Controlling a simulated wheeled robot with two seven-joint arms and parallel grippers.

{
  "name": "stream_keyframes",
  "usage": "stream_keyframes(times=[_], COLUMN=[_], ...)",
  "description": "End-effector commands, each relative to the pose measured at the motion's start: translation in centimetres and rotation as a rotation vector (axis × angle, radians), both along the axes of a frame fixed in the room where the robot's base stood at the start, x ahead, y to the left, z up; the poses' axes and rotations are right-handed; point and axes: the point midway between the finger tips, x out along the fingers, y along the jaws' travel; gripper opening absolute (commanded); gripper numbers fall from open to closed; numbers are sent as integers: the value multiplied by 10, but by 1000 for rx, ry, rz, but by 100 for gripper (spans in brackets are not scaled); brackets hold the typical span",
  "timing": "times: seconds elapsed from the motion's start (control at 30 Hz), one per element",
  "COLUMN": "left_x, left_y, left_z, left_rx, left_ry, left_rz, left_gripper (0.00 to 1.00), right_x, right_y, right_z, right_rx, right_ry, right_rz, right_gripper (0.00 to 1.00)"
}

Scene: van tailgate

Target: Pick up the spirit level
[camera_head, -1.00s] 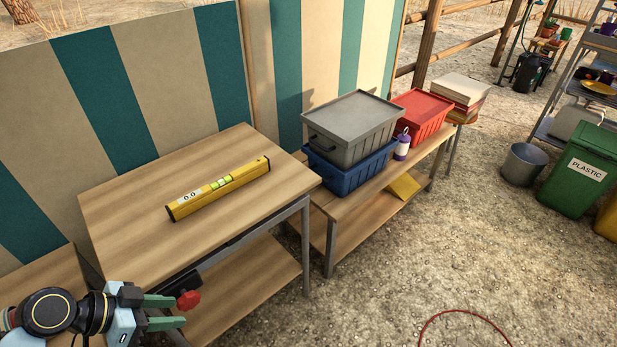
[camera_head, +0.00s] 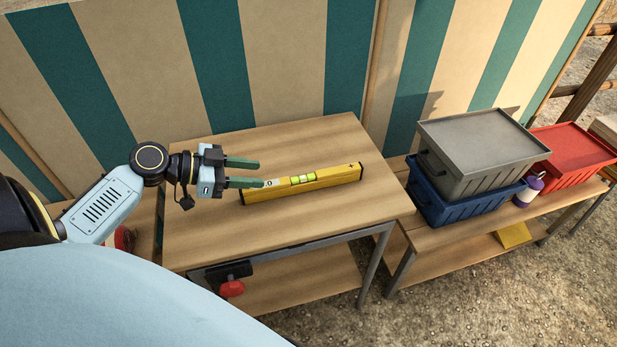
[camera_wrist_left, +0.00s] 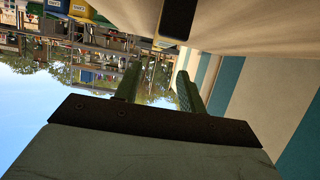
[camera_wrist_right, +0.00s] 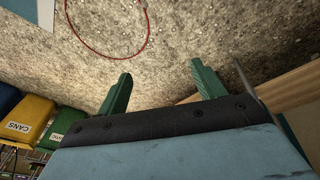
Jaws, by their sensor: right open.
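The yellow spirit level (camera_head: 315,180) lies on the wooden table (camera_head: 215,235), slanting slightly up to the right in the head view. It has black end caps and green-yellow vials. My left gripper (camera_head: 259,172) is open and empty over the table, at the level's left end. Its lower finger overlaps part of that end in the head view, and I cannot tell the height gap. The left wrist view shows the two parted green fingers (camera_wrist_left: 157,70) and a dark shape at the top that I cannot name surely. My right gripper (camera_wrist_right: 160,76) is open and empty, seen only in its wrist view.
A lower bench (camera_head: 440,238) to the right holds a grey crate (camera_head: 480,150) on a blue crate (camera_head: 465,205), a purple-white bottle (camera_head: 528,190) and a red crate (camera_head: 570,155). A striped wall (camera_head: 290,60) stands behind the table. A red-knobbed clamp (camera_head: 232,288) hangs at the table's front.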

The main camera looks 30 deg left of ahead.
Motion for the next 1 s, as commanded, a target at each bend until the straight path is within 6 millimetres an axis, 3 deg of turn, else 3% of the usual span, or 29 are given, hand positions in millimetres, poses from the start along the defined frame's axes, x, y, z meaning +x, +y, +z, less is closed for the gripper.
stream_keyframes(times=[0.2,0.43,0.7,1.0], left_x=[28,39,67,71], left_y=[-23,-33,-57,-61], left_z=[-15,-21,-35,-37], left_rx=[-1,0,0,1], left_ry=[-2,-1,-2,1], left_rz=[0,1,1,1], left_gripper=[40,40,40,40], right_x=[5,7,11,12], right_y=[8,11,19,20], right_z=[10,16,30,33], right_rx=[10,13,25,26], right_ry=[-8,-12,-21,-22], right_rz=[2,2,2,2], right_gripper=[68,68,68,68])
